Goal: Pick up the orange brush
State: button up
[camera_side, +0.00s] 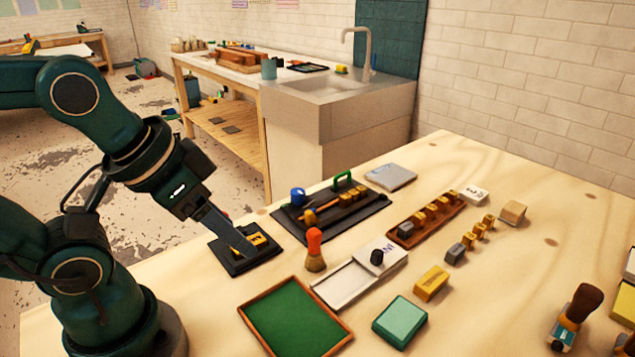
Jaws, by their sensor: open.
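The orange brush (315,250) stands upright on the wooden table, with an orange handle on top and tan bristles at the bottom. It is right of my gripper and behind the green tray. My gripper (250,252) is open and points down to the right, over a small black tray with yellow pieces. Its fingertips are left of the brush and apart from it. Nothing shows between the fingers, though the far finger is hard to make out.
A green tray (294,318), a white tray (345,284), a teal block (400,320) and a yellow block (431,283) lie near the brush. A black tray (372,209) with tools is behind it. A brown-handled brush (583,303) stands far right. The table's right middle is clear.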

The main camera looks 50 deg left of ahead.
dwell(0.3)
jog(key=shift+c, duration=0.5)
jog(key=g, duration=0.3)
send_over(314, 231)
jog(key=f, duration=0.2)
jog(key=s+d+f, duration=0.1)
jog(key=f, duration=0.2)
jog(key=w+f+g, duration=0.1)
jog(key=f, duration=0.1)
jog(key=a+f+g, duration=0.1)
jog(key=f, duration=0.1)
jog(key=shift+w+f, duration=0.15)
jog(key=shift+f+g, duration=0.3)
jog(key=shift+f, duration=2.65)
